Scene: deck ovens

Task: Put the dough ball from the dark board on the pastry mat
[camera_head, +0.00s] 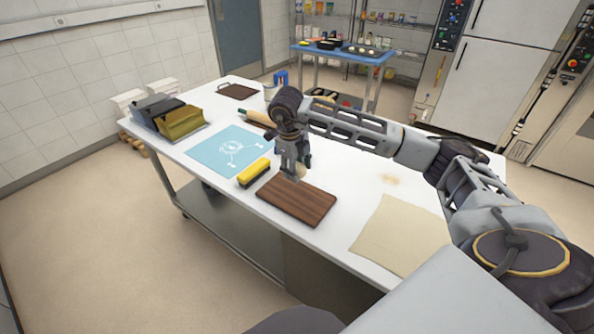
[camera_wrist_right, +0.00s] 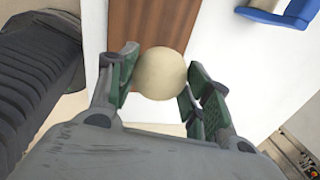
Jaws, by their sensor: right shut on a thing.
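The dough ball (camera_wrist_right: 160,74) is pale and round. In the right wrist view it sits between the fingers of my right gripper (camera_wrist_right: 160,88), which is shut on it. In the head view my right gripper (camera_head: 294,172) points down over the far edge of the dark board (camera_head: 297,201), and only a bit of the dough ball (camera_head: 301,172) shows behind the fingers. I cannot tell whether the ball touches the board. The blue pastry mat (camera_head: 214,150) lies flat, left of the board, with white markings. My left gripper is not in view.
A yellow brush (camera_head: 254,172) lies between the mat and the board. A rolling pin (camera_head: 256,117) lies beyond the mat. A beige cloth (camera_head: 399,235) lies right of the board. A metal-and-gold box (camera_head: 181,122) stands at the table's left. The mat's surface is clear.

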